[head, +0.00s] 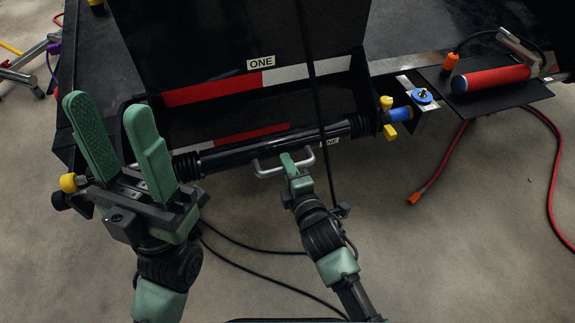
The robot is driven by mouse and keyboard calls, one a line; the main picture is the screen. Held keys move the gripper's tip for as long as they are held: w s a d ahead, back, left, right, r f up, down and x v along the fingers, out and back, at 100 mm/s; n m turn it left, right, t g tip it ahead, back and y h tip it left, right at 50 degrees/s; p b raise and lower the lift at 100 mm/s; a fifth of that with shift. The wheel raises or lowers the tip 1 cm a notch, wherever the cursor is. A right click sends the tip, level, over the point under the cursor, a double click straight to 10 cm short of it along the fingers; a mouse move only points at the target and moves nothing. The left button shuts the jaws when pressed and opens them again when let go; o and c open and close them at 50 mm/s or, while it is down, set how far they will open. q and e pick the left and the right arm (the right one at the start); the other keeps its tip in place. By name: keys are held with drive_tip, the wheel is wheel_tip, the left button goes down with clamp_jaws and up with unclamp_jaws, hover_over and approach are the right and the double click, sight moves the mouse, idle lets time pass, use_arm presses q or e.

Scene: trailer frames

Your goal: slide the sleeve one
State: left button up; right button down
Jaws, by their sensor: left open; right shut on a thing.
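The black sleeve (235,153) is a long ribbed-ended tube lying across the front of the trailer frame, below a panel with a ONE label (261,62). A silver U-shaped handle (308,159) sticks out from the sleeve's front. My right gripper (287,162) is shut on this handle. My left gripper (108,110) is open and empty, fingers pointing up, in front of the tube's left end and hiding part of it.
A yellow knob (69,182) is at the left end; blue and yellow fittings (400,114) are at the right end. A red cylinder (492,78) and a blue disc (422,96) sit at the right. A black cable (316,90) hangs before the sleeve. A red hose (440,165) lies on the floor.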

drive_tip(key=shift+d+r+p, duration=0.1)
drive_tip(key=shift+d+p, duration=0.1)
drive_tip(key=shift+p, duration=0.45)
drive_tip(key=shift+d+p, duration=0.1)
drive_tip(key=shift+p, duration=0.25)
drive_tip(key=shift+w+d+f, duration=0.1)
drive_tip(key=shift+f, duration=0.1)
drive_tip(key=c, duration=1.3)
unclamp_jaws()
